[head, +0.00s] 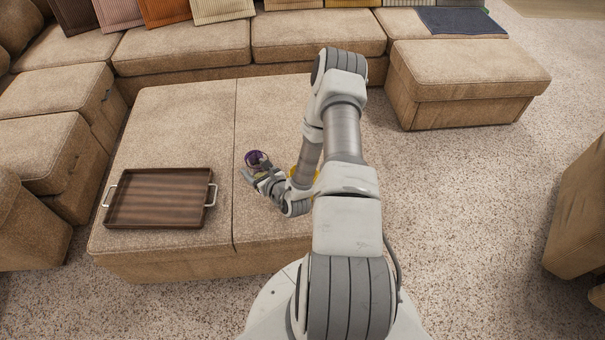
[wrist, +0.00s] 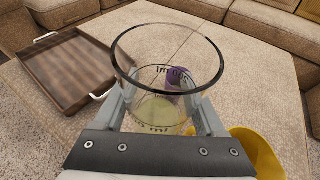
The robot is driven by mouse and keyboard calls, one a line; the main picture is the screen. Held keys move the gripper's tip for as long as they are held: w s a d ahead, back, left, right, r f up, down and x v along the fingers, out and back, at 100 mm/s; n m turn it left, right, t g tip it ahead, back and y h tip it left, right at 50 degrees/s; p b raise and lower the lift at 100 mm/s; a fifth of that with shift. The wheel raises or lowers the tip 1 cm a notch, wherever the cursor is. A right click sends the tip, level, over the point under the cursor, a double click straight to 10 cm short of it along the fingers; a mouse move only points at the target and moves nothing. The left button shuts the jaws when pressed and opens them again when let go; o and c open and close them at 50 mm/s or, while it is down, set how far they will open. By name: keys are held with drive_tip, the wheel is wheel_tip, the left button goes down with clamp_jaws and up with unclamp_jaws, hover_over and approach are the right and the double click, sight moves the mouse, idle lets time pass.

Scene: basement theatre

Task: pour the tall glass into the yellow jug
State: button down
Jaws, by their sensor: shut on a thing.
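My gripper (wrist: 160,108) is shut on the tall glass (wrist: 140,72), with one finger on each side of it. The glass is clear, has dark printed marks, and holds some pale yellow-green liquid low down. I look into it through its wide rim; its exact tilt is hard to tell. The yellow jug (wrist: 262,152) is at the lower right of the wrist view, beside the right finger and partly cut off. In the head view the jug (head: 294,172) is mostly hidden behind my arm, just right of my gripper (head: 256,178).
A purple cup-like thing (head: 258,158) is by my gripper; in the wrist view it shows through the glass (wrist: 178,78). A brown wooden tray (head: 160,172) with metal handles lies left on the beige ottoman (head: 165,110). The ottoman's back is clear. A sofa surrounds it.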

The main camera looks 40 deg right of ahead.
drive_tip(key=shift+m+h, duration=0.7)
drive_tip(key=shift+h, duration=0.2)
drive_tip(key=s+f, duration=0.1)
drive_tip(key=s+d+f, duration=0.1)
drive_tip(key=f, duration=0.1)
drive_tip(key=s+f, duration=0.1)
drive_tip(key=f, duration=0.1)
drive_tip(key=shift+d+f, duration=0.1)
drive_tip(key=shift+d, duration=0.05)
drive_tip(key=shift+d+r+m+y+p, duration=0.25)
drive_tip(key=shift+r+m, duration=0.1)
drive_tip(key=shift+r, duration=0.25)
drive_tip(key=shift+d+r+m+y+p, duration=0.15)
drive_tip(key=shift+r+m+y+p, duration=0.15)
drive_tip(key=shift+r, duration=0.3)
drive_tip(key=shift+d+m, duration=0.1)
drive_tip(key=shift+m, duration=0.25)
drive_tip(key=shift+s+d+r+m+t+y+b, duration=0.2)
drive_tip(key=shift+m+y+b, duration=0.6)
drive_tip(key=shift+m+b, duration=0.55)
drive_tip(key=shift+w+d+f+m+t+y+b, duration=0.15)
drive_tip(key=shift+d+m+y+b, duration=0.15)
drive_tip(key=shift+m+y+b, duration=0.75)
drive_tip(key=shift+s+d+r+m+t+y+b, duration=0.1)
drive_tip(key=shift+d+m+y+b, duration=0.3)
drive_tip(key=shift+m+b, duration=1.15)
